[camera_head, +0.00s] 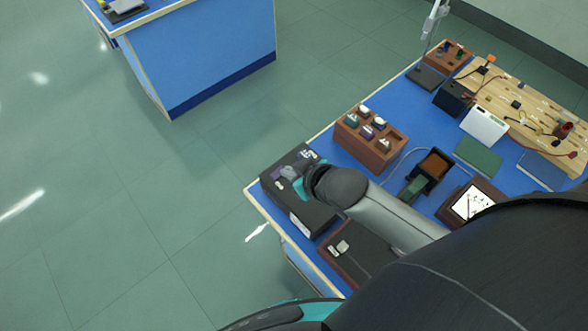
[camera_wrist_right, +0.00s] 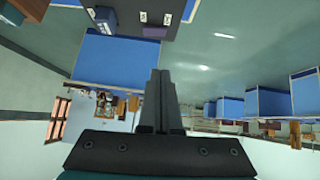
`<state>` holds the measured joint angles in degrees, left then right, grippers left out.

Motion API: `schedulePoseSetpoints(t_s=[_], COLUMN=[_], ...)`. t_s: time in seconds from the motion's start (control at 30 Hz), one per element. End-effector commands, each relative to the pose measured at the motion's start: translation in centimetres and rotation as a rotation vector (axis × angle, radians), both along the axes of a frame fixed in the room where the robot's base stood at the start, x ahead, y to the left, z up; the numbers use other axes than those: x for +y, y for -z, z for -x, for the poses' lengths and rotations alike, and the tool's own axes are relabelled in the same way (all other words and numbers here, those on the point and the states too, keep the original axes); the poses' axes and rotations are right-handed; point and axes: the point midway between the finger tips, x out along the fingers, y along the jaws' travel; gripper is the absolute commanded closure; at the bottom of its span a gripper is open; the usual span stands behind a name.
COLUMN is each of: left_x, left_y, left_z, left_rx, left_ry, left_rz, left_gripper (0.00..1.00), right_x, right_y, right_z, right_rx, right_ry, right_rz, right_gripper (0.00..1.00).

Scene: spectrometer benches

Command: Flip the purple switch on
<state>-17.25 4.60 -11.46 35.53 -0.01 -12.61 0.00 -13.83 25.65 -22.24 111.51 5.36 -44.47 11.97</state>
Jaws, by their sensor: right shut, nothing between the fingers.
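A long dark box (camera_head: 314,216) with pale labels lies along the left end of the blue bench. My right gripper (camera_head: 288,172) is over the far part of the dark box, shut and empty. Its fingers (camera_wrist_right: 159,84) are together in the wrist view. I cannot tell whether they touch the box. My left gripper is not in view.
A brown rack (camera_head: 376,160) with several small capped containers stands right of the dark box. Instruments and a wooden board (camera_head: 530,112) crowd the bench's right side. Another blue bench (camera_head: 205,55) stands apart across open floor.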

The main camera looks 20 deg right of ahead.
Motion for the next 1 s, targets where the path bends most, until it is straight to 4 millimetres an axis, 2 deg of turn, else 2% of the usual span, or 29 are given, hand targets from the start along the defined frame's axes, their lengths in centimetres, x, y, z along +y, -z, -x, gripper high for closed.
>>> schedulePoseSetpoints(t_s=[0.23, 0.67, 0.77, 1.0], left_x=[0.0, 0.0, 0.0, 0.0], left_y=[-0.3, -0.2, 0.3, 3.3], left_z=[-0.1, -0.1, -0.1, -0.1], left_rx=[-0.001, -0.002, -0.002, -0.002], left_ry=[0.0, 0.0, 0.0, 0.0], left_rz=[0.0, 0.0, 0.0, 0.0], left_gripper=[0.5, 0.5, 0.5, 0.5], right_x=[-0.3, -0.4, -0.3, -0.4], right_y=[-1.5, -1.7, -1.7, -1.9], right_z=[1.5, 1.6, 1.4, 0.6], right_rx=[0.001, 0.0, -0.006, -0.026], right_ry=[0.001, 0.0, -0.007, -0.026], right_rz=[0.0, 0.0, 0.005, 0.032], right_gripper=[1.0, 1.0, 1.0, 1.0])
